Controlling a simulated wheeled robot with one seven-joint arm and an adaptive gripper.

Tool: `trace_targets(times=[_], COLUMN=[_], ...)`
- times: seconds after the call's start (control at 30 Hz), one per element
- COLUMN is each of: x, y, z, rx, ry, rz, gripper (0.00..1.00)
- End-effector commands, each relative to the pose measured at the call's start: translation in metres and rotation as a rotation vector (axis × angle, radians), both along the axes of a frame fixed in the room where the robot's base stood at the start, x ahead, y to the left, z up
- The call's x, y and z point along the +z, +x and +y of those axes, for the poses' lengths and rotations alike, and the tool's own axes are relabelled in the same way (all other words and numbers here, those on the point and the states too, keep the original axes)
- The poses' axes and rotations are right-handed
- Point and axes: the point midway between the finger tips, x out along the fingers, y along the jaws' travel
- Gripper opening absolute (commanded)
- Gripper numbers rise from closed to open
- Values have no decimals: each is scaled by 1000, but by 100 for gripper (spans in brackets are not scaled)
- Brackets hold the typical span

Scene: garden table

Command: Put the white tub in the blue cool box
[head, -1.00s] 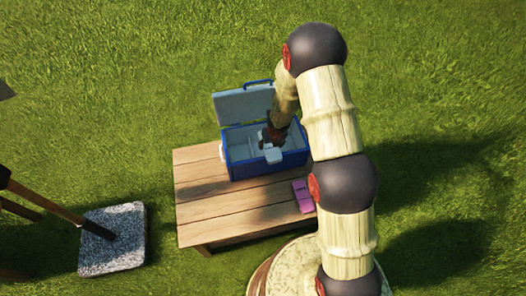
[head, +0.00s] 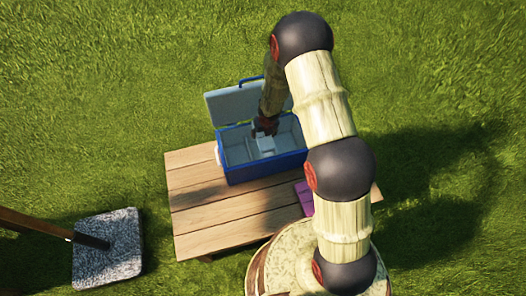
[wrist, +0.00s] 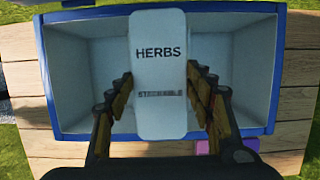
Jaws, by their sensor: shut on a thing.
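The white tub (wrist: 160,70) is marked HERBS and fills the middle of the wrist view. My gripper (wrist: 160,85) is shut on it, with one finger on each side. In the head view the tub (head: 265,144) shows small and pale below my gripper (head: 265,128), over the opening of the blue cool box (head: 265,168). The box stands open on the wooden table, its pale lid (head: 232,104) tilted up at the back. In the wrist view the tub's near end overlaps the box's front rim (wrist: 75,137). I cannot tell how far above the box floor it is.
A pink object (head: 305,196) lies on the wooden table (head: 210,215) in front of the box, partly hidden by my arm. The table's front left is clear. A speckled stone block (head: 108,260) with a post stands on the grass at left.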

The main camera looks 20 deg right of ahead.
Motion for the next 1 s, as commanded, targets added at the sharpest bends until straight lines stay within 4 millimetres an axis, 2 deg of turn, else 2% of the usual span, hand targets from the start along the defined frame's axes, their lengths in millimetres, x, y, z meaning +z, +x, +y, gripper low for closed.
trace_targets(times=[0.03,0.4,0.73,1.0], x=[-15,-78,-96,-129], y=[0,1,1,0], z=[0,0,0,0], rx=[-1,-1,0,0], ry=[0,0,0,0], rz=[0,-1,-2,0], gripper=[22,22,22,22])
